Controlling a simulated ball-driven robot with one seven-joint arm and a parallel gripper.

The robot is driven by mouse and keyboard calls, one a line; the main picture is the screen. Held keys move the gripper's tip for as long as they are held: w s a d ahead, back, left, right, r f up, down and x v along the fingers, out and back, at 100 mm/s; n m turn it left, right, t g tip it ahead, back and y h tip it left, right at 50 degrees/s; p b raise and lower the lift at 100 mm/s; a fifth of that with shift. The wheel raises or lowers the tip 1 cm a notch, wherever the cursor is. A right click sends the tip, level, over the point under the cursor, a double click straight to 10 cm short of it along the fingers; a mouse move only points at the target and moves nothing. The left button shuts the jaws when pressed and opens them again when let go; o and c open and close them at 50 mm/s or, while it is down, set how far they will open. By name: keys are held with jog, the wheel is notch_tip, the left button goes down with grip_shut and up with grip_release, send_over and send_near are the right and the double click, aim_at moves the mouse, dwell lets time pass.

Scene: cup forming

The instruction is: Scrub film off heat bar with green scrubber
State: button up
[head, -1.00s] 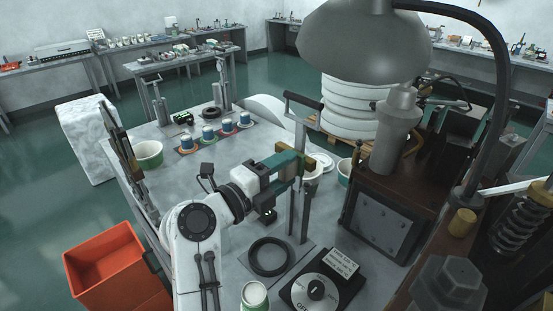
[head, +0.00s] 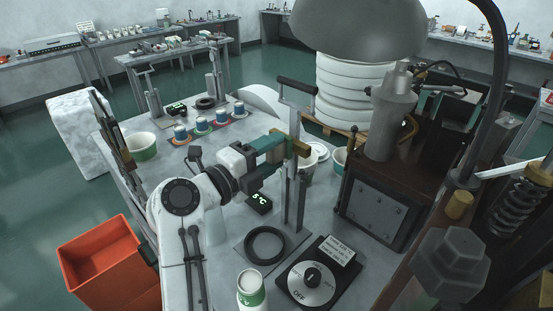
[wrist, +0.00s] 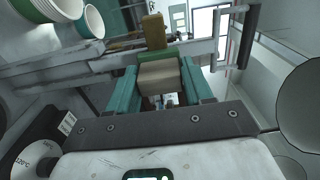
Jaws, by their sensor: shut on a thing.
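My gripper (wrist: 158,85) has teal fingers shut on the beige block of the green scrubber (wrist: 158,57). The scrubber's green face points away from my wrist. Just beyond it in the wrist view is the brass heat bar (wrist: 153,30); the pad seems to meet or nearly meet it, and I cannot tell if they touch. In the head view my gripper (head: 277,149) is level beside the upright stand, with the brass heat bar (head: 301,147) just past its fingertips. The scrubber is mostly hidden there. I cannot make out the film.
The stand (head: 296,205) has a handle on top. A dial box (head: 311,277), a black ring (head: 265,245) and a cup (head: 251,290) are near the front. A lamp (head: 358,25) hangs above right. White cups stand beyond the stand. An orange bin (head: 100,255) is at left.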

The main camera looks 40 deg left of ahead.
jog(key=shift+a+b, duration=1.1)
jog(key=shift+a, duration=0.9)
jog(key=shift+d+p, duration=1.8)
jog(key=shift+d, duration=2.3)
jog(key=shift+w+a+b, duration=0.1)
jog(key=shift+a+b, duration=0.2)
jog(key=shift+a, duration=0.4)
jog(key=shift+c, duration=0.8)
jog(key=shift+a+p, duration=0.3)
jog(key=shift+a, duration=0.85)
jog(key=shift+d, duration=1.8)
jog(key=a+b, duration=0.4)
jog(key=a, duration=0.4)
jog(key=shift+w, duration=0.15)
